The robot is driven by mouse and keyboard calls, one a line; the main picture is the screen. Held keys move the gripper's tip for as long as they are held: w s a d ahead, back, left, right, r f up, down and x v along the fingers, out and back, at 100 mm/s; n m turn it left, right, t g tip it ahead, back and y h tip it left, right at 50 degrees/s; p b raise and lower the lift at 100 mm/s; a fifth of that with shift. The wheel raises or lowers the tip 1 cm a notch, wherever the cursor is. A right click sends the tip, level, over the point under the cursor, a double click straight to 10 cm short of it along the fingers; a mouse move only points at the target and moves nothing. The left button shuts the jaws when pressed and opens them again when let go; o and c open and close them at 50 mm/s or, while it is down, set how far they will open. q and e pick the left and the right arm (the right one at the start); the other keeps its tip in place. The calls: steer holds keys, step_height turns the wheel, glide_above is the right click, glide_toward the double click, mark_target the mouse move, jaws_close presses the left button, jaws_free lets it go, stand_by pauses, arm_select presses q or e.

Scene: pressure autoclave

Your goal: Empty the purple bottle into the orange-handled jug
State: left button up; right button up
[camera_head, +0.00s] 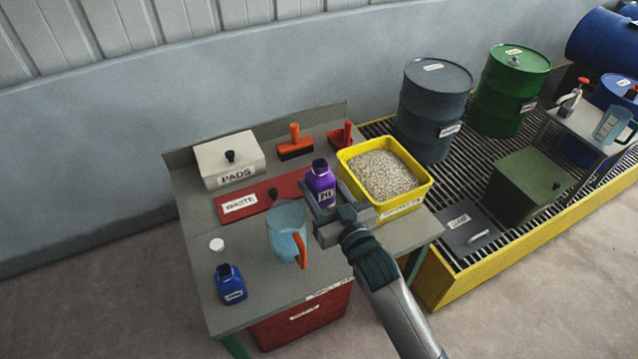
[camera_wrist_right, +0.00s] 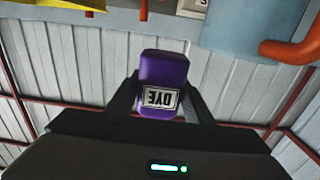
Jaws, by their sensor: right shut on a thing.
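The purple bottle (camera_head: 320,181), labelled DYE, looks roughly upright with its dark mouth at the top. My right gripper (camera_head: 335,218) is shut on it near the yellow tub. In the right wrist view the bottle (camera_wrist_right: 163,80) sits between the fingers with its label upside down. The orange-handled jug (camera_head: 285,220) is pale blue and translucent. It stands on the bench left of the gripper, its handle toward the bench front; it also shows at the top right of the wrist view (camera_wrist_right: 240,28). I cannot see the jug's contents. My left gripper is not in view.
A yellow tub (camera_head: 428,183) of pale granules stands right of the bottle. A red WASTE panel (camera_head: 262,199), a white PADS box (camera_head: 228,160) and an orange-handled brush (camera_head: 295,146) lie behind. A blue bottle (camera_head: 230,285) and white cap (camera_head: 216,245) stand at front left.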

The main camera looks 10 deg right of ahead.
steer(key=shift+r+p, duration=0.1)
steer(key=shift+p, duration=0.3)
steer(key=shift+s+a+r+n+p, duration=0.15)
steer(key=shift+a+n+p, duration=0.2)
steer(key=shift+n, duration=0.3)
steer(key=shift+s+a+r+n+p, duration=0.15)
steer(key=shift+a+n+p, duration=0.2)
steer(key=shift+n, duration=0.3)
steer(key=shift+a+r+n, duration=0.1)
steer(key=shift+a+n, duration=0.15)
steer(key=shift+n, duration=0.45)
steer(key=shift+r+n+p, duration=0.1)
steer(key=shift+n+p, duration=0.45)
steer(key=shift+n, duration=0.25)
steer(key=shift+w+d+n+p, duration=0.15)
steer(key=shift+d+n+p, duration=0.3)
steer(key=shift+n, duration=0.65)
steer(key=n, duration=0.1)
steer(key=d+n, duration=0.1)
steer(key=shift+w+f+n, duration=0.1)
steer(key=shift+f+n, duration=0.15)
steer(key=shift+n, duration=0.15)
steer(key=n, duration=0.2)
steer(key=shift+w+d+f+n, duration=0.1)
steer(key=shift+d+f+n, duration=0.05)
steer(key=shift+f+n, duration=0.25)
